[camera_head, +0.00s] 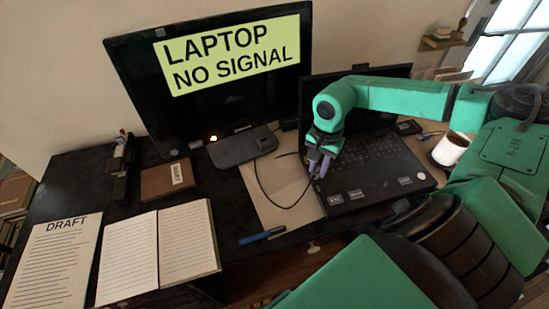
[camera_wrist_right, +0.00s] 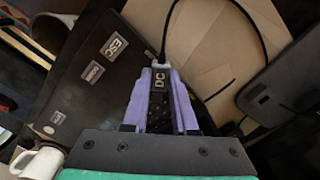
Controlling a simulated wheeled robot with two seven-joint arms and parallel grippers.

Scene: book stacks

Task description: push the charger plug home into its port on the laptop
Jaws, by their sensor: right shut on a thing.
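The black laptop (camera_head: 370,165) stands open on the right half of the desk. Labels sit along its front edge; one (camera_wrist_right: 114,45) shows in the wrist view, too small to read surely. My right gripper (camera_head: 317,166) is at the laptop's left edge, its purple fingers shut on the dark charger plug (camera_wrist_right: 157,84), which carries a "DC" label. The plug's cable (camera_head: 283,206) loops down and back towards a grey box. The port and the plug's tip are hidden, so I cannot tell whether they touch. My left gripper is out of view.
The monitor (camera_head: 225,85) reads "LAPTOP NO SIGNAL". The grey box (camera_head: 243,146) lies before it. A white mug (camera_head: 450,149) stands right of the laptop. A blue pen (camera_head: 262,235), an open notebook (camera_head: 160,250) and a brown book (camera_head: 165,179) lie to the left.

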